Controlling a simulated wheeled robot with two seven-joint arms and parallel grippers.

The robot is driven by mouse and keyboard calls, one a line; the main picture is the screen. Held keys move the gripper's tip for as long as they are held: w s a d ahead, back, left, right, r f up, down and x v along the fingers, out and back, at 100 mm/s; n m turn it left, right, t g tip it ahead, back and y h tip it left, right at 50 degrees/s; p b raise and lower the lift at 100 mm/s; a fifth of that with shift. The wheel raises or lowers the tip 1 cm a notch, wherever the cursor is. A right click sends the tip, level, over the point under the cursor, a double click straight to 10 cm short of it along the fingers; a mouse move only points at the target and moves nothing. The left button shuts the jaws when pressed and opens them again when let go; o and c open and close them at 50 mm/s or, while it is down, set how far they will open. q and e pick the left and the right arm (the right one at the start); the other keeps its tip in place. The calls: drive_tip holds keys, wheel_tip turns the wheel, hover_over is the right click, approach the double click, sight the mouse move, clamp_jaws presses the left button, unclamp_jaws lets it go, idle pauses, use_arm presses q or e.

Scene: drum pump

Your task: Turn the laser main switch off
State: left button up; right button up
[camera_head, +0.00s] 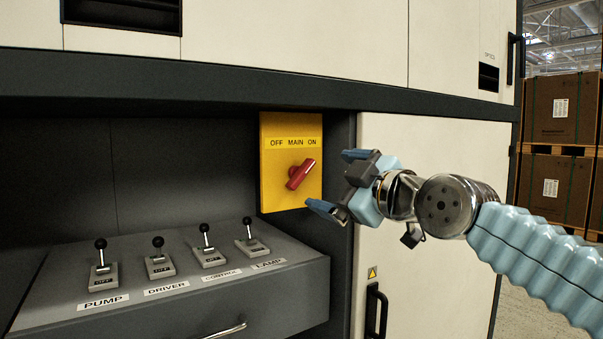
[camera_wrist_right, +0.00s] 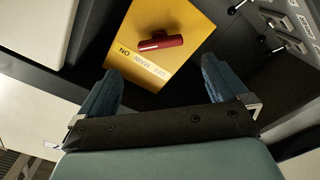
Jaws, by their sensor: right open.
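The main switch is a red handle (camera_head: 299,174) on a yellow plate (camera_head: 277,195) marked OFF, MAIN and ON. In the head view the handle is tilted, its upper end toward the ON side. My right gripper (camera_head: 334,181) is open and empty, just right of the plate and apart from the handle. In the right wrist view the red handle (camera_wrist_right: 161,43) lies ahead of and between the open fingers (camera_wrist_right: 160,88), beyond the fingertips. The yellow plate (camera_wrist_right: 180,18) shows there with its lettering upside down. My left gripper is in neither view.
A sloped panel (camera_head: 120,321) at the lower left carries several black-knobbed levers labelled PUMP, DRIVER, CONTROL and LAMP. A dark overhanging ledge (camera_head: 200,88) runs above the switch. A pale cabinet door (camera_head: 400,270) with a black handle (camera_head: 375,312) stands right of it.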

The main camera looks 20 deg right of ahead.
sight(304, 175)
drive_tip(key=p+x, duration=0.2)
drive_tip(key=x, duration=0.8)
drive_tip(key=shift+w, duration=0.1)
drive_tip(key=c, duration=1)
drive_tip(key=shift+o, duration=0.2)
drive_tip(key=shift+f, duration=0.1)
